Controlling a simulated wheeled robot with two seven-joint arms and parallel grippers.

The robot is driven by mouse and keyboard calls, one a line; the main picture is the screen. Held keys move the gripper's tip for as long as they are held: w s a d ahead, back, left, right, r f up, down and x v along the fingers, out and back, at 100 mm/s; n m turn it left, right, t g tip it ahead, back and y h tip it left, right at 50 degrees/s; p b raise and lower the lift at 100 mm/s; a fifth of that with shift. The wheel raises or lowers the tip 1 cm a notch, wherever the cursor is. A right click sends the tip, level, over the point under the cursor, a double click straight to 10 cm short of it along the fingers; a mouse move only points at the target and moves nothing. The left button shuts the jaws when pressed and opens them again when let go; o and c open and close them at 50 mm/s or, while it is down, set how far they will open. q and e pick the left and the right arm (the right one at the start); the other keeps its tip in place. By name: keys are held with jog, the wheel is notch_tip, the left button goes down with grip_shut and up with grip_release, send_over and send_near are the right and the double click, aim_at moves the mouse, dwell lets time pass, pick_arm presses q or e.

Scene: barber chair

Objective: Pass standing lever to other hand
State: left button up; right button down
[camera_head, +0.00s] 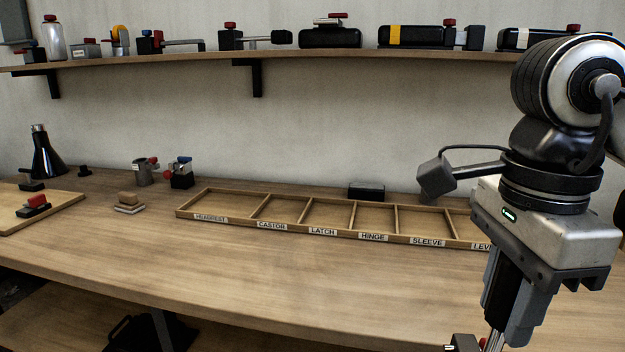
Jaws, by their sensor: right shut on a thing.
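My right gripper (507,318) points down at the lower right, in front of the table's front edge. It is shut on the lever (494,341), which shows only as a bright metal rod below the fingers. The picture's bottom edge cuts off the rest. My left gripper is not in view.
A wooden tray (345,233) with labelled, empty-looking compartments lies on the workbench (270,285); my right arm hides its right end. A board (50,212) with a red-topped part lies at left. Small parts stand behind. The bench's front middle is clear.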

aim_at(461, 338)
jog(key=w+f+n, duration=0.2)
jog(key=n, duration=0.2)
jog(key=w+f+n, duration=0.1)
jog(key=f+n, duration=0.1)
jog(key=n, duration=0.1)
jog(key=w+f+n, duration=0.2)
jog(key=n, duration=0.2)
jog(key=shift+w+d+n, duration=0.1)
jog(key=shift+w+n, duration=0.2)
jog(key=n, duration=0.1)
jog(key=w+f+n, duration=0.1)
jog(key=n, duration=0.1)
jog(key=shift+w+d+f, duration=0.1)
jog(key=shift+f, duration=0.1)
